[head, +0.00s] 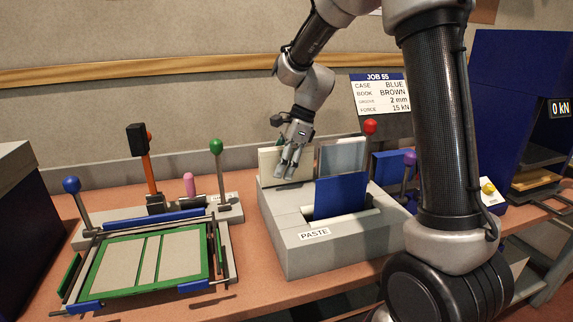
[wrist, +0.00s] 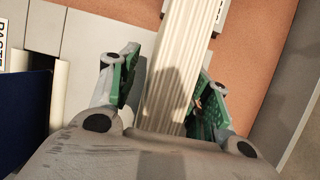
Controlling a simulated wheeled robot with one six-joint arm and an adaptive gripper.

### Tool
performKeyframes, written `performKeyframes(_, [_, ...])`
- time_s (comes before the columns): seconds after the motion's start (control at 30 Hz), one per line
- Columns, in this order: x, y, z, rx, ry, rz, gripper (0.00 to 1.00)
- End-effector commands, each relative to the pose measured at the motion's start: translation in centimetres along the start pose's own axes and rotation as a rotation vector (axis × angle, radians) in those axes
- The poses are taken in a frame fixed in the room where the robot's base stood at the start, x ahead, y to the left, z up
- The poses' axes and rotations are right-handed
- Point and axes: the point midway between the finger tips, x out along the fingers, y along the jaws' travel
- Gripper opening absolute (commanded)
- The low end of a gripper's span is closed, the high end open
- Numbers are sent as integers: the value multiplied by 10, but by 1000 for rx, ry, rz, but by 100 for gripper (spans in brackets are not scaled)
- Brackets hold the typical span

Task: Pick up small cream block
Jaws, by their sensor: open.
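The small cream block (head: 269,163) stands upright at the back left of the grey paste unit in the head view, partly hidden by my gripper. In the wrist view the cream block (wrist: 187,45) shows its pale ridged edge, running between my fingers with a shadow on it. My gripper (head: 287,172) is open and points down at the block. In the wrist view its green-padded fingers (wrist: 166,90) lie on either side of the block, with a gap visible on the left. I cannot tell whether the right finger touches it.
The paste unit (head: 292,246) holds a blue cover (head: 341,196) in front and a clear panel (head: 342,155) behind. A red-knobbed lever (head: 370,127) stands right of it. A green-framed case jig (head: 97,293) with knobbed levers fills the left of the bench.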

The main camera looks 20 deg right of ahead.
Motion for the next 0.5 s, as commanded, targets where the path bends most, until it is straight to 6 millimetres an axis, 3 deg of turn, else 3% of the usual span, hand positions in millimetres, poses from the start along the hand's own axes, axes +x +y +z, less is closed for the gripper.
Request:
performKeyframes(0.27, [0, 0, 0, 0, 0, 0, 48])
performKeyframes(0.5, [0, 0, 0, 0, 0, 0, 4])
